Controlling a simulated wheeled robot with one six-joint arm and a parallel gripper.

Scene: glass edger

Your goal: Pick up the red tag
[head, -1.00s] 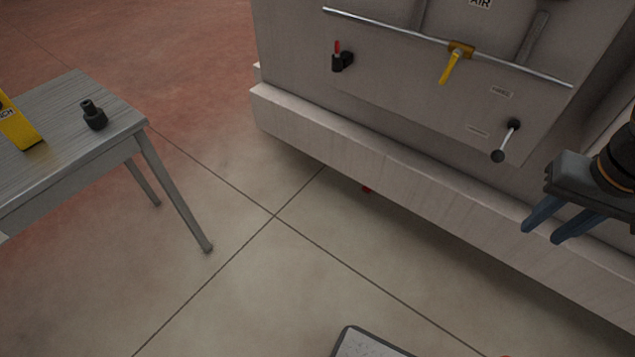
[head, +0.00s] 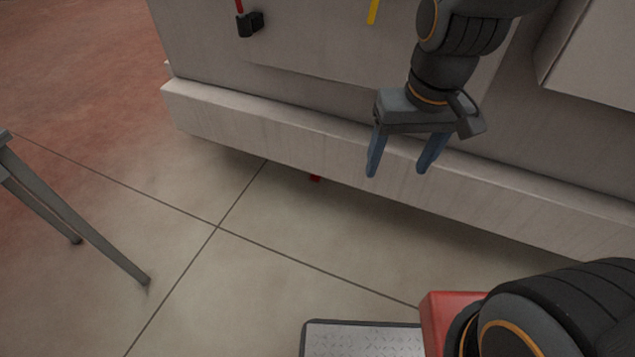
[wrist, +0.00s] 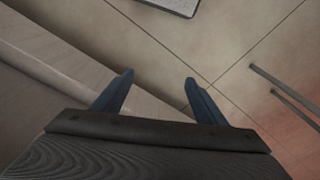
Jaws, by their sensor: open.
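A small red piece (head: 315,178), which looks like the red tag, lies on the floor at the lower edge of the machine in the head view. It is partly hidden under the machine's base, and its shape is too small to tell. I do not see it in the wrist view. My gripper (head: 397,172) is open and empty, with its blue fingers pointing down in front of the machine's plinth, to the right of the red piece in the head view. In the wrist view the fingers (wrist: 158,77) are spread apart with floor and plinth beyond them.
The machine's pale plinth (head: 260,137) runs across the view, with a dark gap beneath it. A black holder with a red handle (head: 249,23) and a yellow handle (head: 373,11) are on the machine's front. A table leg (head: 95,235) stands at left. Floor between is clear.

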